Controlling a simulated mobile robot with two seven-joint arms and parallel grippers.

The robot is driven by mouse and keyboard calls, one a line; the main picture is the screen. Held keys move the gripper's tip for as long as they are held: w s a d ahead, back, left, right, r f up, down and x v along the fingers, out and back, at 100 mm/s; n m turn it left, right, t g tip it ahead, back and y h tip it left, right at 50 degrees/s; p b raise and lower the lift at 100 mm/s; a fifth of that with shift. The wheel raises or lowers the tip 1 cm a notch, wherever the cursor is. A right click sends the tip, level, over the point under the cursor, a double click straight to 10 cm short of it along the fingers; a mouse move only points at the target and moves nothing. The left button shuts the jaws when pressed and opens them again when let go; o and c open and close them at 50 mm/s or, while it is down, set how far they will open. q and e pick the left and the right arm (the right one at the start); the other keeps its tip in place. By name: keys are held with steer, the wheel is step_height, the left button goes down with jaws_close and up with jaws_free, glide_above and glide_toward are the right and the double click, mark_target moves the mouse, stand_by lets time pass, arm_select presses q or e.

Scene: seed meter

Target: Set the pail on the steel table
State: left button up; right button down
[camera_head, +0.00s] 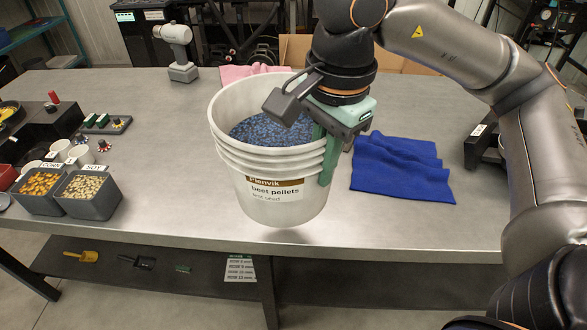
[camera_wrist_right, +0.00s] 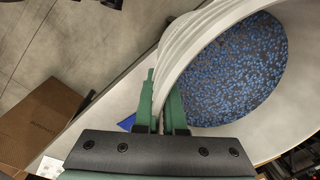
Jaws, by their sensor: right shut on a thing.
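The white pail (camera_head: 232,160), labelled beet pellets and holding blue pellets (camera_head: 270,130), is upright in the middle of the head view. My right gripper (camera_head: 327,150) is shut on the pail's right rim, one green finger inside and one outside. The wrist view shows the fingers (camera_wrist_right: 162,100) on either side of the pail wall (camera_wrist_right: 190,45). The pail is over the front part of the steel table (camera_head: 400,222). A dark shadow shows below its base near the front edge, and the base appears slightly raised. My left gripper is not in view.
A blue cloth (camera_head: 400,170) lies right of the pail, and a pink cloth (camera_head: 250,72) behind it. Grey bins of corn (camera_head: 38,205) and soy (camera_head: 90,205) stand at the left. A grey-white device (camera_head: 183,72) stands at the back. Bare tabletop lies left of the pail.

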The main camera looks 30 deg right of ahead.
steer(key=w+f, duration=0.1)
steer(key=w, duration=0.1)
steer(key=w+a+f+p, duration=0.1)
steer(key=w, duration=0.2)
steer(key=w+a+f, duration=0.1)
steer(key=w, duration=0.1)
steer(key=shift+w+a+p, duration=0.2)
steer(key=shift+w+p, duration=0.1)
steer(key=shift+w, duration=0.05)
steer(key=w+f, duration=0.2)
steer(key=w+a+f, duration=0.1)
steer(key=w+f, duration=0.1)
steer(key=shift+a+f+p, duration=0.1)
steer(key=shift+f+p, duration=0.15)
steer(key=shift+p, duration=0.15)
steer(key=shift+w+a+f, duration=0.2)
steer(key=shift+w+f, duration=0.4)
steer(key=shift+f, duration=0.1)
steer(key=shift+w+f, duration=0.2)
steer(key=shift+f, duration=1.55)
